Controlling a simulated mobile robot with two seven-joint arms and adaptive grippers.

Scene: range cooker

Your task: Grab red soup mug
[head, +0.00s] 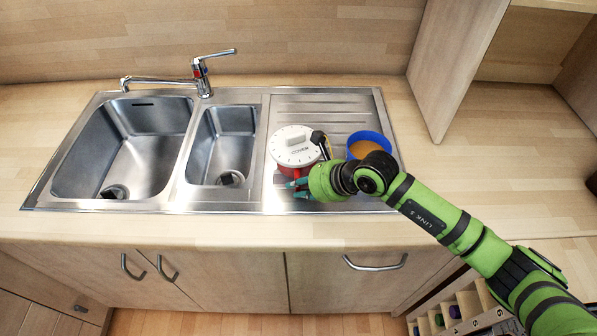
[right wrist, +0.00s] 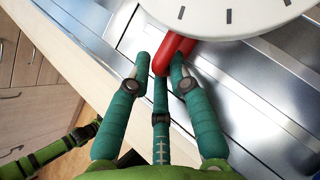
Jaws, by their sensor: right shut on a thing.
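The red soup mug (head: 292,172) stands on the ribbed drainboard of the sink, under a round white lid (head: 290,148) with dark marks around its rim. In the right wrist view the mug's red handle (right wrist: 172,52) projects from beneath the white lid (right wrist: 215,12). My right gripper (head: 296,187) is at the front of the mug. Its teal fingers (right wrist: 165,68) are shut on the red handle, with fingertips on either side of it. Most of the mug body is hidden by the lid and my gripper. My left gripper is not in view.
A blue bowl (head: 383,138) with orange-brown inside stands right of the mug, close behind my right wrist. Two steel basins (head: 130,150) and a faucet (head: 203,75) are to the left. A wooden shelf panel (head: 455,65) rises at the right. The counter's front strip (head: 150,228) is clear.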

